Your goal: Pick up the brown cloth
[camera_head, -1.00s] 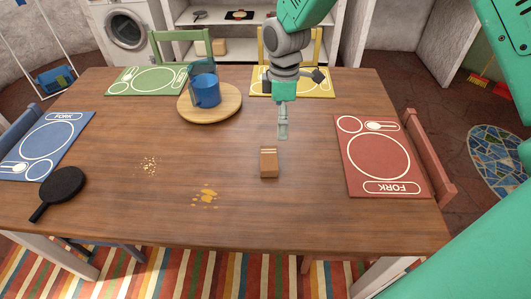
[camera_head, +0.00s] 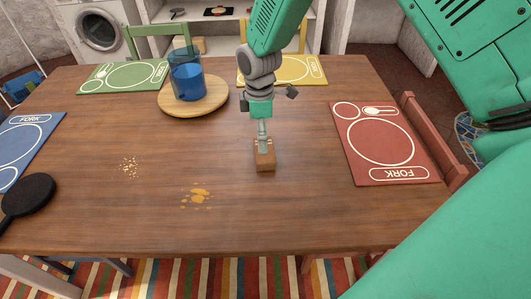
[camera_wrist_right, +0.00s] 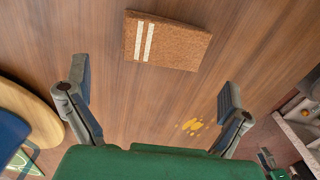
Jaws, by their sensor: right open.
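The brown cloth (camera_head: 265,161) is a small folded brown block with two pale stripes, lying on the wooden table near its middle. In the right wrist view the brown cloth (camera_wrist_right: 170,42) lies flat at the top, beyond the fingertips. My right gripper (camera_head: 263,143) points down just above the cloth and overlaps its far end in the head view. In the wrist view my right gripper (camera_wrist_right: 154,82) has its two fingers spread wide with nothing between them.
Yellow spots (camera_head: 197,196) and crumbs (camera_head: 128,167) lie left of the cloth. A blue jug (camera_head: 187,78) stands on a round board (camera_head: 222,99) at the back. A red placemat (camera_head: 382,150) is on the right, and a dark paddle (camera_head: 28,194) is at front left.

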